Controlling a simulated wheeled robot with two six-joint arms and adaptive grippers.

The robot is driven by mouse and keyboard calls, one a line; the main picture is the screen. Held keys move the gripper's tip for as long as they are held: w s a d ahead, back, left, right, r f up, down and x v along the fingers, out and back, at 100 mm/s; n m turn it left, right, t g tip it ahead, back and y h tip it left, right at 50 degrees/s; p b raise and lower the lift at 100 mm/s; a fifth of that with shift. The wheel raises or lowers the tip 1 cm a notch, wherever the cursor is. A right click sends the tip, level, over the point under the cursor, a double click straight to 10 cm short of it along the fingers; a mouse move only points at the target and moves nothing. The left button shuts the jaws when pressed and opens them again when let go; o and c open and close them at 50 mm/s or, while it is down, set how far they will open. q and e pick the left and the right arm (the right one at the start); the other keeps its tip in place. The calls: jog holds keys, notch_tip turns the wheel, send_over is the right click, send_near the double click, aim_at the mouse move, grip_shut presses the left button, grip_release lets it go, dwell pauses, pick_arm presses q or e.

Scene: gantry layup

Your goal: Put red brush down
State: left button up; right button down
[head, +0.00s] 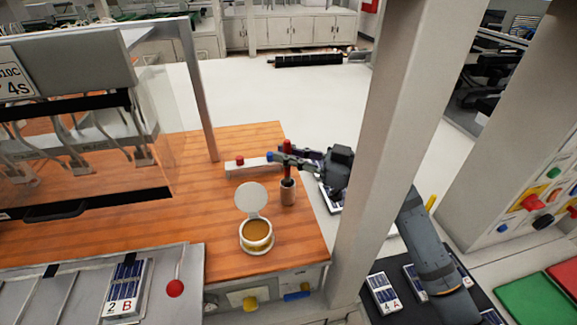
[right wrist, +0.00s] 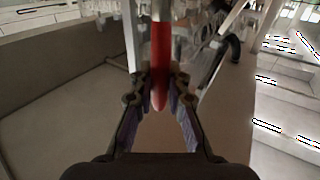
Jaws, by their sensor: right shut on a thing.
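The red brush (head: 287,172) stands upright in the head view, near the right edge of the wooden table. My right gripper (head: 285,158) comes in from the right and is shut on its handle. In the right wrist view the red handle (right wrist: 160,62) shows between the fingers (right wrist: 160,92). My left gripper is not in view.
An open tin (head: 256,238) of amber contents, lid raised, stands in front. A pale post (head: 400,130) rises right of the table (head: 150,225). The table's left middle is clear.

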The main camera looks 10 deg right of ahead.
aim_at(289, 175)
notch_tip(289, 175, down, 3)
jog(key=shift+r+p, duration=0.15)
jog(key=shift+p, duration=0.3)
jog(key=shift+f, duration=0.3)
jog(key=shift+f, duration=0.1)
jog(key=shift+f+b, duration=0.15)
jog(key=shift+b, duration=0.15)
jog(key=c, duration=1.3)
grip_release()
